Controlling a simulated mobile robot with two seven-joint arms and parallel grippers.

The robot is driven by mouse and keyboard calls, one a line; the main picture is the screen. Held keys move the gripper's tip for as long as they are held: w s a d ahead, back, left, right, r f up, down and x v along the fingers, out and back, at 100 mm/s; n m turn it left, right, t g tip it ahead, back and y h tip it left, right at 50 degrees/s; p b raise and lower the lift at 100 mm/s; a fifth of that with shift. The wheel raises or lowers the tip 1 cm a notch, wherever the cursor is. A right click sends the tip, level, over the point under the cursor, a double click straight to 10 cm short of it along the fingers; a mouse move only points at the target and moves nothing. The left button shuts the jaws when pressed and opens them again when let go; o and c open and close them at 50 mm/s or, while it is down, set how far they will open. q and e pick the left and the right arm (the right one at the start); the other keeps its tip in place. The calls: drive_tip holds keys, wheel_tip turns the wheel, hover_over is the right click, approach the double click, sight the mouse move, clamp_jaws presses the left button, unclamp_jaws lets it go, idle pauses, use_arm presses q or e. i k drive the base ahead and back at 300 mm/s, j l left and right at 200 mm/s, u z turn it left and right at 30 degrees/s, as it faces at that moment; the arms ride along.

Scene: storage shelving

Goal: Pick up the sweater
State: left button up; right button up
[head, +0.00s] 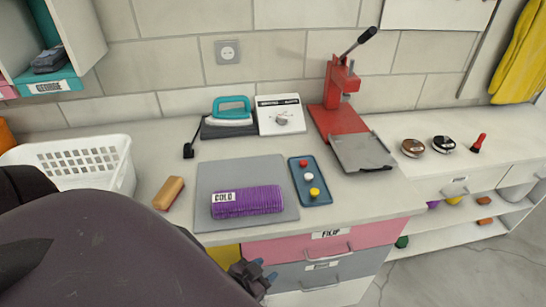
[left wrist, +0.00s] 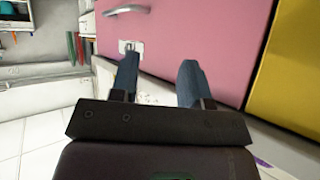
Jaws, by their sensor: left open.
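A purple ribbed, folded knit piece (head: 247,201), which looks like the sweater, lies on a grey mat (head: 240,169) on the counter. A white tag reading "COLD" is on its left end. My left gripper (head: 252,278) is low in front of the counter, below the knit piece and apart from it. In the left wrist view its two blue fingers (left wrist: 158,75) are spread with nothing between them, facing a pink drawer front (left wrist: 190,35). The knit piece does not show in that view. My right gripper is in neither view.
A white basket (head: 118,172), a wooden-handled brush (head: 168,193) and a blue tray (head: 310,180) with small knobs surround the mat. An iron (head: 231,112) and red press (head: 342,104) stand behind. Drawers (head: 325,245) form the counter front. My dark arm covers the lower left.

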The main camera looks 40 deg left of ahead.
sight(241, 202)
drive_tip(key=i+l, duration=0.6)
drive_tip(key=l, duration=0.15)
drive_tip(key=l+u, duration=0.1)
drive_tip(key=u, duration=0.25)
drive_tip(key=i+l+u, duration=0.15)
drive_tip(key=u, duration=0.15)
drive_tip(key=l+u, duration=0.1)
drive_tip(key=u, duration=1.7)
